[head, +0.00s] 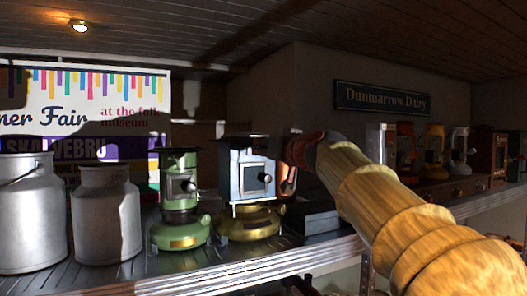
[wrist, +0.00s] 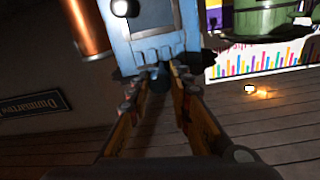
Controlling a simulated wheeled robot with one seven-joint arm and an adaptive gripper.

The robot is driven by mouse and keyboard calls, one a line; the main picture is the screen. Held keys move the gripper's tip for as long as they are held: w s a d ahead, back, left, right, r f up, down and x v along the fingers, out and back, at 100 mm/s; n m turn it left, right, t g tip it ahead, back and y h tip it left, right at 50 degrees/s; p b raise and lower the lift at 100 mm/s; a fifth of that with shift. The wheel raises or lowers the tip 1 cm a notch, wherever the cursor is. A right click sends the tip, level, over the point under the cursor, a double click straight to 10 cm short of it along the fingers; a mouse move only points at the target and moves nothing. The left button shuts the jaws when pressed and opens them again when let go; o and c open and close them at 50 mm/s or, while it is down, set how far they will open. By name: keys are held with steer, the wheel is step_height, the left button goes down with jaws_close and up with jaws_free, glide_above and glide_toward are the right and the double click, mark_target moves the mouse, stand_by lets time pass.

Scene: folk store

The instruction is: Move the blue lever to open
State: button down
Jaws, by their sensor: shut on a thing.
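A small blue stove-like device (head: 252,178) with a dark knob on its front and a brass base stands on the shelf. It also fills the top middle of the upside-down wrist view (wrist: 155,45). My gripper (wrist: 164,80) is at the edge of the blue body that is uppermost in the room. Its fingers are closed in around a small dark part there, which is mostly hidden between them. I cannot make out a blue lever apart from the body. In the head view my arm reaches in from the right and the fingertips are hard to see.
A green device (head: 179,200) stands left of the blue one, and two milk cans (head: 107,215) farther left. A copper cylinder (wrist: 86,27) is close beside the blue body. A dark flat box (head: 318,221) lies to the right. More devices (head: 433,150) stand on the far right shelf.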

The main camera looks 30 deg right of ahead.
steer(key=shift+d+b, duration=0.45)
steer(key=shift+b, duration=0.05)
steer(key=c, duration=1.6)
jaws_free()
steer(key=shift+d, duration=0.15)
steer(key=shift+s, duration=0.15)
steer(key=s, duration=1.1)
steer(key=shift+s+a, duration=0.3)
steer(key=shift+s, duration=0.1)
